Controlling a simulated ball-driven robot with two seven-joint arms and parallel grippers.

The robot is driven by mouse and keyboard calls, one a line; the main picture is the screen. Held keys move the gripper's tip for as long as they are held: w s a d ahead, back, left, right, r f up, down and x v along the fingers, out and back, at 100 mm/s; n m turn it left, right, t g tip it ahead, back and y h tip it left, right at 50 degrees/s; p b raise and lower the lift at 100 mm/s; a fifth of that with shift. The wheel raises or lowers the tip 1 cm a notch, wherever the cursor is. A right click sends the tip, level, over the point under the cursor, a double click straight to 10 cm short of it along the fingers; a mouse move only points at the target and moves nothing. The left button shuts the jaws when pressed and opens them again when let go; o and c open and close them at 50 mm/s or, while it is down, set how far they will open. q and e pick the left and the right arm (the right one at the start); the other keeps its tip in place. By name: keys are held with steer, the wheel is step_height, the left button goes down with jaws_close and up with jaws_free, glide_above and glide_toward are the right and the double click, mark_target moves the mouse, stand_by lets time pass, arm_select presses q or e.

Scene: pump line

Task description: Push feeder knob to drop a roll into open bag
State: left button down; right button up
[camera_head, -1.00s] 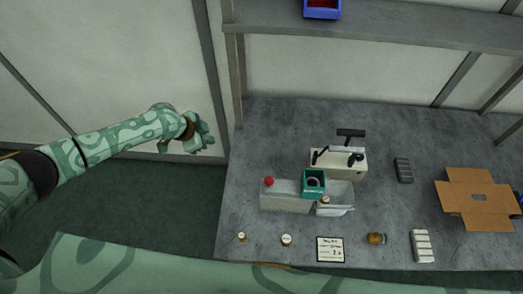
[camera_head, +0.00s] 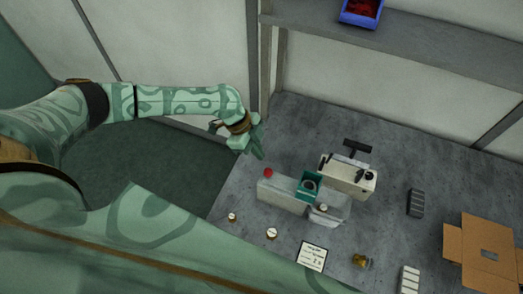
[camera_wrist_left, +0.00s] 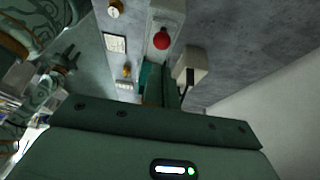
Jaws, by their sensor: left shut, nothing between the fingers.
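The feeder (camera_head: 283,195) is a pale grey box on the table, with a red knob (camera_head: 268,173) at its left end. A teal holder (camera_head: 309,184) stands at its right end. A clear open bag (camera_head: 330,208) sits beside the holder, with a small pale roll-like item at its mouth. My left gripper (camera_head: 258,152) is shut and empty, above and left of the red knob, apart from it. In the left wrist view, the red knob (camera_wrist_left: 161,41) shows just beyond the fingers. What seems to be my right gripper (camera_wrist_left: 68,58) is small and dark there; its fingers are unclear.
A cream machine with a black handle (camera_head: 348,176) stands behind the feeder. Small capped items (camera_head: 271,233), a printed card (camera_head: 312,256) and an amber jar (camera_head: 360,261) lie in front. An open cardboard box (camera_head: 485,250) is at the right.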

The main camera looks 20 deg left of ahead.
arm_select(q)
step_height(320, 180, down, 10)
steer(key=b, duration=0.8)
steer(key=shift+d+f, duration=0.2)
stand_by(0.5)
